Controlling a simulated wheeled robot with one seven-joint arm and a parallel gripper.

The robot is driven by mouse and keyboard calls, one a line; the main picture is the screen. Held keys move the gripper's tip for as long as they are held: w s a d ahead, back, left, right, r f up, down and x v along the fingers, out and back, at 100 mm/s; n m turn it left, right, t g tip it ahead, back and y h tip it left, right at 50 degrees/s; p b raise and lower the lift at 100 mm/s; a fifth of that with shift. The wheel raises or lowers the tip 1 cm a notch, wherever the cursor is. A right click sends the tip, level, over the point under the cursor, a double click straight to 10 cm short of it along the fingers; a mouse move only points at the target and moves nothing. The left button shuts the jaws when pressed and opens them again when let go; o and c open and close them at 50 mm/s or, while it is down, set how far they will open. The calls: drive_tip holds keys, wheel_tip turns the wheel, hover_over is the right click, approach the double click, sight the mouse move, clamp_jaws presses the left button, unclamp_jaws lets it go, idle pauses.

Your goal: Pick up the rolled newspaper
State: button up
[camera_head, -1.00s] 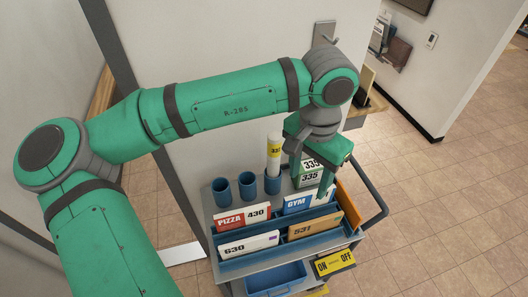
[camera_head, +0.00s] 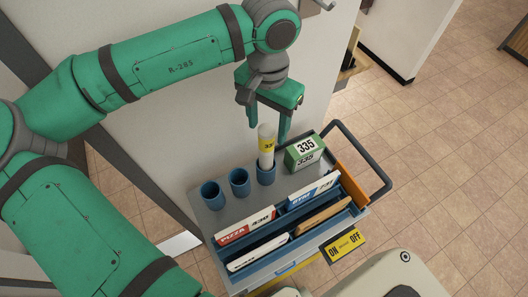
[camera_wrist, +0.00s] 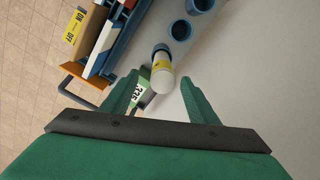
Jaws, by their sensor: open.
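The rolled newspaper (camera_head: 266,144) is a white roll with a yellow label. It stands upright in the rightmost blue cup (camera_head: 266,174) at the back of the cart. My gripper (camera_head: 268,134) is open and points down, with its fingers close to the top of the roll in the head view. In the wrist view the roll (camera_wrist: 161,75) shows between and ahead of the open fingertips (camera_wrist: 159,88). I cannot tell whether a finger touches it.
Two empty blue cups (camera_head: 239,182) stand left of the roll. A green and white box marked 335 (camera_head: 304,150) stands close on its right. A wall is behind, and a cart handle (camera_head: 378,165) is at the right.

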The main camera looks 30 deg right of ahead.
sight(267, 131)
wheel_tip(267, 131, down, 4)
drive_tip(key=shift+r, duration=0.25)
drive_tip(key=shift+w+f, duration=0.2)
drive_tip(key=shift+f, duration=1.1)
drive_tip(key=shift+w+f, duration=0.2)
drive_tip(key=shift+f, duration=1.1)
drive_tip(key=shift+s+d, duration=0.1)
drive_tip(key=shift+s, duration=0.05)
drive_tip(key=c, duration=0.7)
clamp_jaws()
drive_tip(key=shift+r, duration=0.1)
